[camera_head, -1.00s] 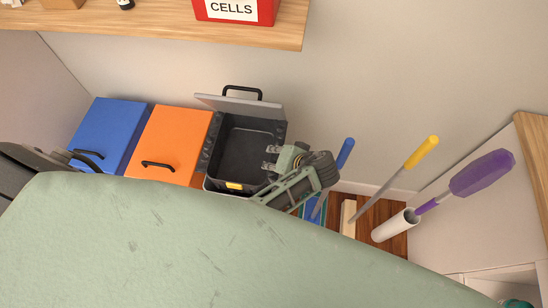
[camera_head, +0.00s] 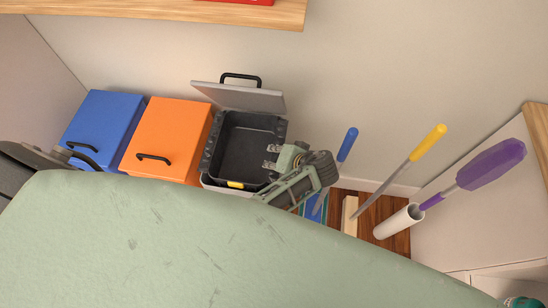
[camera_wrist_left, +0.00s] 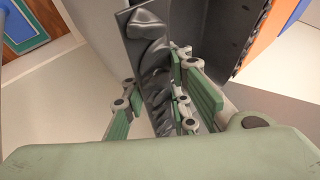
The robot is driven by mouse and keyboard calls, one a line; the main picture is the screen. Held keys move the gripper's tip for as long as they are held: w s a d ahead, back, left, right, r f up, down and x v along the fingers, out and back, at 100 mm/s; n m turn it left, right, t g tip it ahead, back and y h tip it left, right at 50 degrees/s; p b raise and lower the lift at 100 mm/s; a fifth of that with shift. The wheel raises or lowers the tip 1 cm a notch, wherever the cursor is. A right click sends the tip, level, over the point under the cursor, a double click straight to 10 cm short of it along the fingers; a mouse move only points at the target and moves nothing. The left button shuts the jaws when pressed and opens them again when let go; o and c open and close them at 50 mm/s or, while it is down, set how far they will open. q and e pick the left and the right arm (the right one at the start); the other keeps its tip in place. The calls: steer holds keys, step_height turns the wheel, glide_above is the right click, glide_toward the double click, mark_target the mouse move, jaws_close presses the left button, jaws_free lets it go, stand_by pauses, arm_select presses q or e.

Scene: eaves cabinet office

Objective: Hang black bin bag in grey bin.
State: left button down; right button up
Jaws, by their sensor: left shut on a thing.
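The grey bin (camera_head: 214,187) stands at the right of the bin row in the head view, its lid (camera_head: 238,97) raised against the wall. The black bin bag (camera_head: 250,145) lines its inside, with crumpled edges at the left rim and back right. A yellow patch shows at the bin's front. My left gripper (camera_head: 271,157) is over the bin's right side. In the left wrist view, the left gripper (camera_wrist_left: 155,105) is shut on a crumpled edge of the black bin bag (camera_wrist_left: 150,60). The bin's right rim is partly hidden by the gripper. My right gripper is not in view.
An orange bin (camera_head: 170,130) and a blue bin (camera_head: 103,125) stand closed to the left. To the right are a blue-handled tool (camera_head: 347,145), a yellow-handled tool (camera_head: 428,142) and a purple duster (camera_head: 490,165) in a white holder (camera_head: 398,222). A wooden shelf (camera_head: 150,12) is above.

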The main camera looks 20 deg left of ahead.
arm_select(q)
steer(key=shift+s+f, duration=0.45)
steer(key=shift+f, duration=0.05)
steer(key=c, duration=2.1)
jaws_free()
steer(key=o, duration=0.7)
steer(key=shift+w, duration=0.2)
steer(key=shift+c, duration=0.2)
steer(key=shift+r, duration=0.15)
steer(key=shift+w+r, duration=0.1)
steer(key=shift+r, duration=0.05)
step_height(320, 180, up, 10)
steer(key=shift+f, duration=0.15)
